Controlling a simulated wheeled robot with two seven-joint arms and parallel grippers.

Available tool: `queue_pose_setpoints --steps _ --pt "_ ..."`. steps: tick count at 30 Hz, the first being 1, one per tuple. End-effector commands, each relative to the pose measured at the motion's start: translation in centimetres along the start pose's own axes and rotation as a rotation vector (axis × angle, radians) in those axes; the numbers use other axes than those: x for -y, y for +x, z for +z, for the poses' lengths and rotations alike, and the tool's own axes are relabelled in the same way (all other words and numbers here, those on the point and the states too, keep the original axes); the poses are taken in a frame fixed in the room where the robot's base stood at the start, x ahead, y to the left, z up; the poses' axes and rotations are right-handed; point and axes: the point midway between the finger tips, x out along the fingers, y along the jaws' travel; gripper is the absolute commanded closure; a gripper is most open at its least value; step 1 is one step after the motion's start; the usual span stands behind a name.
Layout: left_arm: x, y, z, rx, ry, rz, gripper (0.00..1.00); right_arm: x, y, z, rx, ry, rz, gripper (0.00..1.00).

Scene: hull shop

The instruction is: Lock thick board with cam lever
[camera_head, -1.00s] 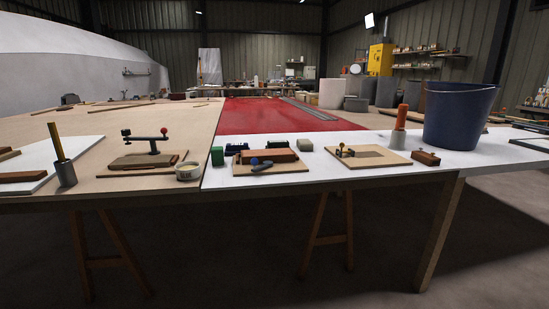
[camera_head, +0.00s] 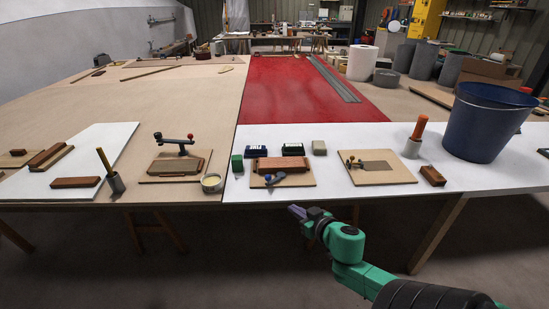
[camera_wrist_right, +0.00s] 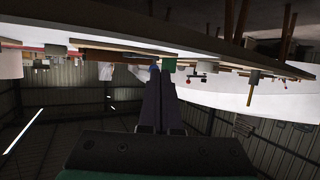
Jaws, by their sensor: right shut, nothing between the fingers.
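A thick reddish-brown board (camera_head: 283,165) lies on a thin wooden base (camera_head: 306,180) near the front edge of the white tabletop. A small blue cam lever (camera_head: 274,180) with a round knob sits at the board's front side. My right gripper (camera_head: 294,210) is shut and empty, in front of the table edge and just below this fixture in the picture. Its closed dark fingers (camera_wrist_right: 158,92) fill the middle of the right wrist view, where the table edge appears upside down. I cannot tell whether the lever touches the board. My left gripper is not in view.
A fixture with a red-knobbed lever (camera_head: 190,137) stands to the left, beside a round tin (camera_head: 211,183). A fixture with small brass-coloured hardware (camera_head: 354,162) lies to the right.

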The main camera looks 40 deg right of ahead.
Motion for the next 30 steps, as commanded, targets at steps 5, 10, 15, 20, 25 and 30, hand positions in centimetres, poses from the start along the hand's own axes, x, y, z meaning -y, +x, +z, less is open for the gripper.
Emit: queue_pose_setpoints --steps 5,10,15,20,25,30 --pt "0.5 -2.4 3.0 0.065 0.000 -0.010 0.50 -1.2 -0.8 -5.4 -0.049 0.005 -0.006 1.00" --pt "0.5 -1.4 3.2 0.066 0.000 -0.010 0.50 -1.1 1.4 -5.1 -0.052 0.006 -0.008 1.00" --pt "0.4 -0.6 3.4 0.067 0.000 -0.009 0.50 -1.2 5.1 -5.2 -0.053 0.005 -0.004 1.00" --pt "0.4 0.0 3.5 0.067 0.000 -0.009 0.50 -1.2 8.3 -5.4 -0.053 0.009 -0.004 1.00" --pt "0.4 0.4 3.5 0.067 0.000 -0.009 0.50 -1.2 11.2 -5.6 -0.051 0.008 -0.002 1.00" --pt "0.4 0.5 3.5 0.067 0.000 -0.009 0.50 -1.1 12.9 -5.6 -0.049 0.010 -0.004 1.00"
